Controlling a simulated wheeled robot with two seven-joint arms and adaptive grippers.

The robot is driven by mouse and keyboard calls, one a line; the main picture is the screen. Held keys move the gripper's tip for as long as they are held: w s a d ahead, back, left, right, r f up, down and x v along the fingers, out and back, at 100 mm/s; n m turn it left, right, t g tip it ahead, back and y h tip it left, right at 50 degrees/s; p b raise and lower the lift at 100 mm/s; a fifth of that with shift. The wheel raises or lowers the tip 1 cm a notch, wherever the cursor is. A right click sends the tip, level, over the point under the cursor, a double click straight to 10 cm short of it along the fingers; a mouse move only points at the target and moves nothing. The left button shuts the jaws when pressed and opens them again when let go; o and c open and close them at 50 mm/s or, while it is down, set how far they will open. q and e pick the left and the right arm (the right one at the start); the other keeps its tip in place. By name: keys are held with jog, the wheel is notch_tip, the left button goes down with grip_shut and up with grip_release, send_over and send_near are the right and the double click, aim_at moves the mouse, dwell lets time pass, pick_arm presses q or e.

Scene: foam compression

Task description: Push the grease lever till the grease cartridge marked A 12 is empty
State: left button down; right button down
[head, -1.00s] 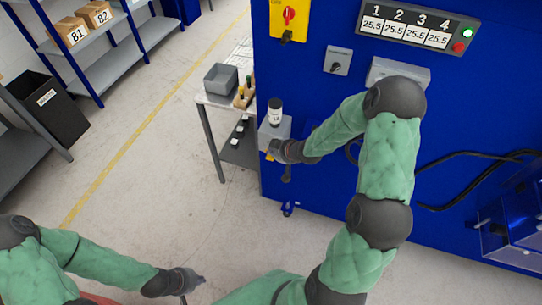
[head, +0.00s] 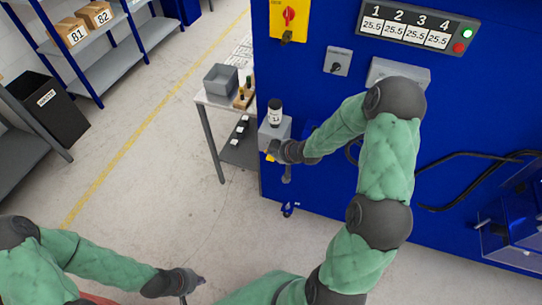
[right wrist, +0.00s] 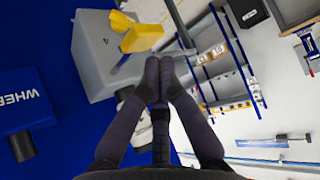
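The grease cartridge (head: 275,112), white with a dark top, stands upright on the grey pump box (head: 272,132) at the blue machine's left edge. Its label is too small to read surely. The yellow lever end (head: 269,157) shows just below my right gripper (head: 274,149). In the right wrist view the yellow lever end (right wrist: 143,37) lies just beyond my right fingertips (right wrist: 158,64), beside the grey box (right wrist: 96,50). The fingers are together with nothing seen between them; contact with the lever is unclear. My left gripper (head: 192,281) is low over open floor, its fingers too small to judge.
A side table (head: 212,100) with a grey bin (head: 221,79) and small bottles stands left of the box. The blue machine (head: 315,90) carries a display (head: 417,27) reading 25.5 in all fields. A black waste bin (head: 50,108) and shelves are far left. The middle floor is clear.

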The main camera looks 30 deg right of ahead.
aim_at(271, 157)
jog(key=shift+f, duration=0.1)
jog(key=shift+f+b, duration=0.3)
jog(key=shift+f+b, duration=1.05)
jog(key=shift+f, duration=0.3)
dwell(1.6)
jog(key=shift+r, duration=0.15)
dwell(0.4)
jog(key=shift+r+p, duration=1.55)
jog(key=shift+r, duration=0.1)
notch_tip(271, 157, up, 5)
jog(key=p, duration=0.4)
jog(key=shift+p, duration=0.3)
